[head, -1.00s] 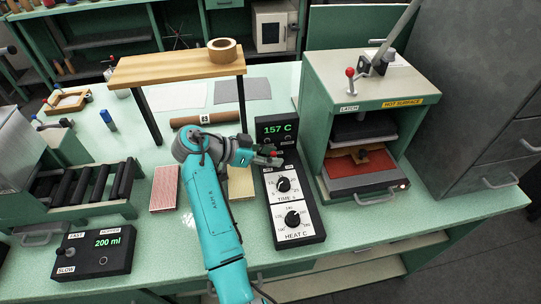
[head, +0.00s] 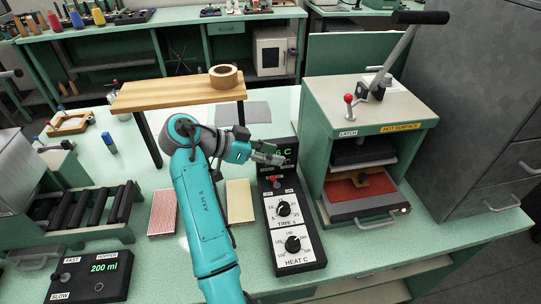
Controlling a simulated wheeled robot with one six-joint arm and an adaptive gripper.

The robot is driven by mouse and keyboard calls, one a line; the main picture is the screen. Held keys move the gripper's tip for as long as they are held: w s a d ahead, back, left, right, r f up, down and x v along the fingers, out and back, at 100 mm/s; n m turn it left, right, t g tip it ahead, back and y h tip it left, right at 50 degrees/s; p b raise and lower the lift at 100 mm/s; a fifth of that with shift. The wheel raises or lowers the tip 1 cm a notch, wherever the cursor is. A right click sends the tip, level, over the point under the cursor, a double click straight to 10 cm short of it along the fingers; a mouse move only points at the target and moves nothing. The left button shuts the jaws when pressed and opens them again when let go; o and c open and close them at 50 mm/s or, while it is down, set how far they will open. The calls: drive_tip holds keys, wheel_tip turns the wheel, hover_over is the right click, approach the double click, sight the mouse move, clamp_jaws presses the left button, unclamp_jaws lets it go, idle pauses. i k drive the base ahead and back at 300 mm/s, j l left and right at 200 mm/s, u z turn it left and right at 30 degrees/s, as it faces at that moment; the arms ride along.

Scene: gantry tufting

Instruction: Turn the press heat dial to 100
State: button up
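The press heat dial (head: 293,244) is a black knob on a white scale plate marked HEAT C, at the near end of the black control box (head: 317,254). The time dial (head: 284,209) sits just behind it, with a red-tipped toggle (head: 274,180) farther back. The green display (head: 287,151) at the box's far end is partly hidden by my gripper; only a 6 and C show. My gripper (head: 277,158) is above the far end of the box, apart from the heat dial. Its fingers are too small to tell open from shut.
The green press (head: 364,118) with a HOT SURFACE label and raised lever stands right of the box. A wooden shelf (head: 177,92) with a tape roll (head: 223,76) is behind my arm. Bench right of the heat dial is clear.

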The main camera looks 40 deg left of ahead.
sight(292, 246)
drive_tip(key=k+l, duration=0.8)
